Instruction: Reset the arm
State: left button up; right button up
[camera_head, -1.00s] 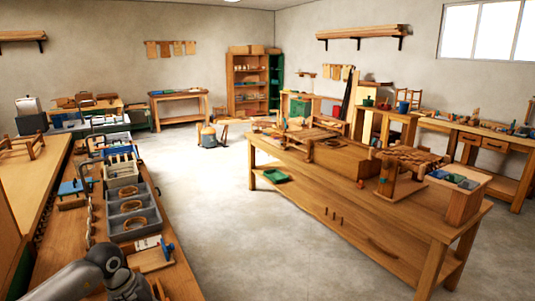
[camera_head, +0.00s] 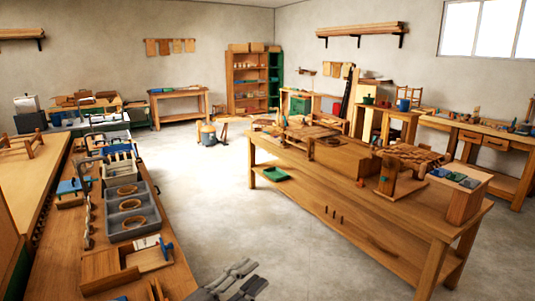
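My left gripper (camera_head: 250,276) shows at the bottom edge of the head view, just right of the near end of the left workbench. Its dark grey fingers point up and to the right, with a gap between them and nothing held. It appears over the grey floor, apart from both benches. The rest of my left arm is below the picture. My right gripper is not in view.
The left workbench (camera_head: 68,235) holds a grey tray (camera_head: 118,222) with rings and a wooden jig (camera_head: 125,265) at its near end. The large central workbench (camera_head: 330,182) bears a woven bark seat (camera_head: 412,156). Grey floor (camera_head: 205,190) between them is clear.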

pick_arm(q)
jog(key=a+f+n+t+y, duration=0.4)
jog(key=a+n+y, duration=0.75)
jog(key=n, duration=0.25)
jog(key=s+a+f+n+g+y, duration=0.5)
jog(key=s+f, duration=0.2)
jog(key=f, duration=0.3)
jog(key=s+f+n+g+h, duration=0.1)
jog(key=s+f+g, duration=0.45)
jog(key=s, duration=0.55)
jog(key=s+f+n+g+h, duration=0.1)
jog(key=s+f+g, duration=0.4)
jog(key=s, duration=0.5)
notch_tip(320, 180, down, 26)
jog(key=s, duration=0.1)
jog(key=s+a+f+g+b, duration=0.1)
jog(key=s+a+f, duration=0.2)
jog(key=s+f, duration=1.4)
jog(key=shift+s+f+m, duration=0.15)
jog(key=shift+f+m, duration=0.1)
jog(key=shift+m, duration=0.15)
jog(key=shift+g+y, duration=0.25)
